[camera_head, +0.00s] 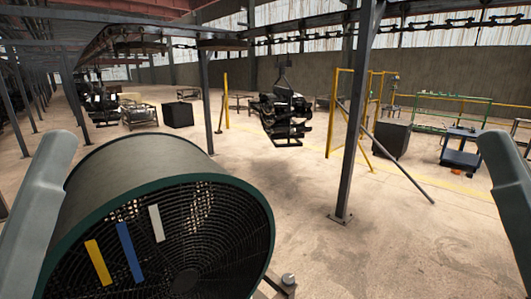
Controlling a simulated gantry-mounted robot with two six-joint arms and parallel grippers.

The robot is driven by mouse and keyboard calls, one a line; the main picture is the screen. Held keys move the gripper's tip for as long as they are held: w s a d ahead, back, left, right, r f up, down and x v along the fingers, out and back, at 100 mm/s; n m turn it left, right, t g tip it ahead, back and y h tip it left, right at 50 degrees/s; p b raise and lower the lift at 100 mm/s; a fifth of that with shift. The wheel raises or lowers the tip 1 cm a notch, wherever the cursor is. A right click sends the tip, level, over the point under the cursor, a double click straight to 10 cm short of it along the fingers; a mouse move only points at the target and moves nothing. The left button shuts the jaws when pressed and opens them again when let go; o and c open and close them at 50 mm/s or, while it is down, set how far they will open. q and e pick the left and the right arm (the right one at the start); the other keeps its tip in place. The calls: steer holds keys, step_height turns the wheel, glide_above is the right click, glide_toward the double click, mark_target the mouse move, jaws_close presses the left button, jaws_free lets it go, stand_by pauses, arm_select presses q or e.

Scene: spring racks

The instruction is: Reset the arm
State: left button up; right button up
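My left arm's grey link shows at the left edge of the head view, and my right arm's grey link shows at the right edge. Neither gripper is in the picture, so their fingers cannot be seen. No held object shows.
A large drum fan (170,220) with yellow, blue and white strips on its grille stands close at front left. A dark steel post (352,130) stands right of centre. Dark machinery (284,115) hangs from an overhead chain. A blue cart (461,150) is at right. Open floor lies centre right.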

arm_select(q)
step_height(320, 180, up, 20)
steer(key=p, duration=1.5)
steer(key=shift+f+p, duration=0.2)
steer(key=shift+p, duration=0.15)
arm_select(e)
step_height(320, 180, up, 20)
steer(key=shift+f, duration=0.2)
